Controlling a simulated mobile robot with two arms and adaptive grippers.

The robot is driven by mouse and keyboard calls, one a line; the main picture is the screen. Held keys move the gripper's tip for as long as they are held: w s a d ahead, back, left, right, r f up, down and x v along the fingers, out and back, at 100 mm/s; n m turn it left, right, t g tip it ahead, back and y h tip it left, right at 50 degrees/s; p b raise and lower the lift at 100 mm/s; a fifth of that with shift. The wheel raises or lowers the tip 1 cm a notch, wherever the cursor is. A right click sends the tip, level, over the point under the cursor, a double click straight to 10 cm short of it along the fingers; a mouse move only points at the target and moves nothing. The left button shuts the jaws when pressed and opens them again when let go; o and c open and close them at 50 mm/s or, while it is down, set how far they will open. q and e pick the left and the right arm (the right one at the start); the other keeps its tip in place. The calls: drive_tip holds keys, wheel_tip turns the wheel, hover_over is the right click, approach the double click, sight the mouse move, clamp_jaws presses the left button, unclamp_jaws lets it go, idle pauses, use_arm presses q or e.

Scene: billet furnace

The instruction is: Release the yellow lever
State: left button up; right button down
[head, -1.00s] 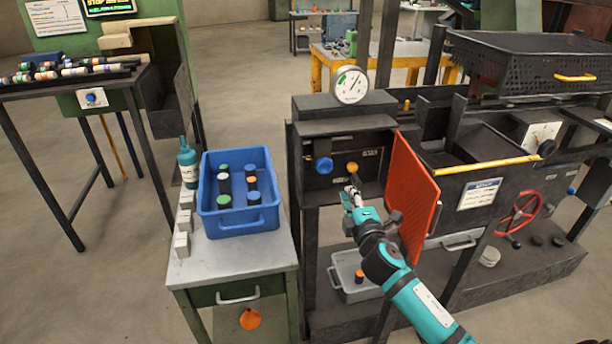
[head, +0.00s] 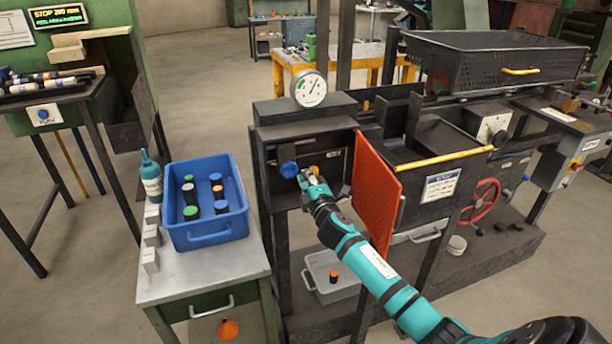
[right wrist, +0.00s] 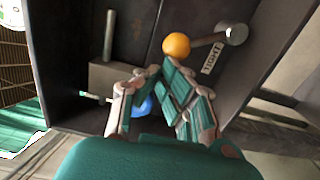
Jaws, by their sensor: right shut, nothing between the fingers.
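A lever with a yellow ball end (right wrist: 176,45) sits in the dark box beside the red-orange door; its short metal arm runs right to a round pivot in the right wrist view. In the head view the yellow ball (head: 314,170) shows just behind my right gripper (head: 303,177). In the right wrist view my right gripper (right wrist: 148,76) is shut and empty, its tips close to the ball's lower left. I cannot tell whether they touch it. A blue knob (head: 289,169) is left of the gripper, partly hidden behind the fingers in the wrist view (right wrist: 144,105). My left gripper is not in view.
A grey tray (head: 322,290) sits on the shelf below. A blue bin (head: 207,233) with several capped cylinders stands on the left table. A gauge (head: 309,89) tops the box.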

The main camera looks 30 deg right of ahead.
drive_tip(key=shift+w+d+r, duration=0.1)
drive_tip(key=shift+w, duration=0.4)
drive_tip(key=shift+d, duration=0.1)
drive_tip(key=d+m+p, duration=0.1)
drive_tip(key=d+r+m+p, duration=0.1)
drive_tip(key=m, duration=0.1)
drive_tip(key=d+m+p, duration=0.1)
drive_tip(key=shift+s+r, duration=0.4)
drive_tip(key=shift+s, duration=0.1)
